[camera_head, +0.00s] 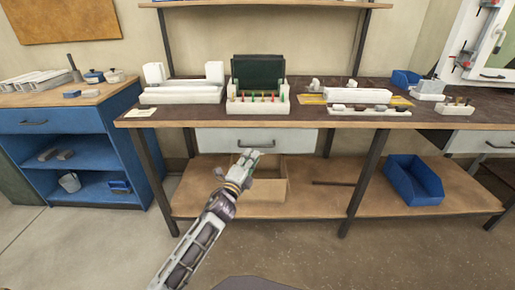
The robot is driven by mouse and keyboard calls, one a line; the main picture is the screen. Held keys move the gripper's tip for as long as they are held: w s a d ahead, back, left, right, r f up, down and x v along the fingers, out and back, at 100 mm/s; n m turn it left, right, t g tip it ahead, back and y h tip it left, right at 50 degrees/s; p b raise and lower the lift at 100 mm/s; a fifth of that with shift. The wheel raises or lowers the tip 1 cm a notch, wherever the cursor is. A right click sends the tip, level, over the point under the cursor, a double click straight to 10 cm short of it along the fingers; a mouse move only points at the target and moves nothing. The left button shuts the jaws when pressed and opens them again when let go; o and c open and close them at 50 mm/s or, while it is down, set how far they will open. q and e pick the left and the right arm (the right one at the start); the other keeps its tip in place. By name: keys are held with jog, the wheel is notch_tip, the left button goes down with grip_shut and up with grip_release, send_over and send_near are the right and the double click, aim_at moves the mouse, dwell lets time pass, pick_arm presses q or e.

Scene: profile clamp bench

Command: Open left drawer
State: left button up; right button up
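The left drawer (292,141) is a white front under the workbench top, left of the middle, and looks shut. My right gripper is out of view.
The workbench top (213,112) carries white blocks, a green-backed holder (257,75) and small parts. An open cardboard box (238,193) and a blue bin (413,180) stand on the lower shelf. Another white drawer (480,141) is at the right. A blue cabinet (82,121) stands left.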

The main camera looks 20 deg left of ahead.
aim_at(258, 146)
pick_arm(q)
jog(key=b+x, duration=0.1)
jog(key=x, duration=0.5)
jog(key=shift+w, duration=0.25)
jog(key=shift+w+r, duration=0.1)
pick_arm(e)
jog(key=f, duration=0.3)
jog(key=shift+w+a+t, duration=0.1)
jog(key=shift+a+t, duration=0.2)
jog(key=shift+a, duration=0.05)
pick_arm(q)
grip_shut()
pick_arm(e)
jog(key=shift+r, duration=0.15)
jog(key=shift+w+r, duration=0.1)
